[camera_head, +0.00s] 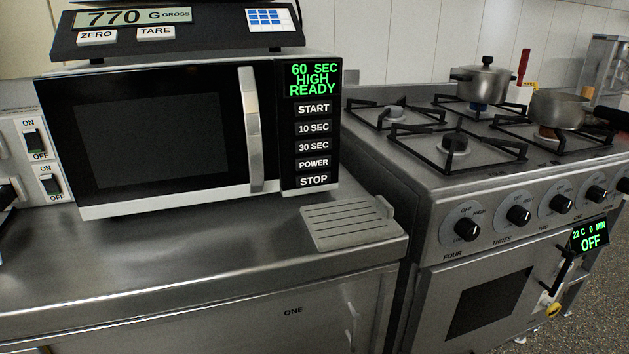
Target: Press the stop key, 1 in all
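The microwave (157,139) stands on the metal counter with its door shut. Its control panel is a black strip on the right side. The stop key (314,181) is a white label at the bottom of that panel, below the power key (313,163), the 30 sec key (313,146), the 10 sec key (313,128) and the start key (313,109). The green display (313,78) reads "60 SEC HIGH READY". Nothing covers the keys. Neither of my grippers is in view.
A scale (175,40) reading 770 g sits on top of the microwave. The vertical door handle (251,130) stands out left of the panel. A grooved grey tray (352,222) lies on the counter (190,260) below the panel. The stove (520,215) with pots is at right.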

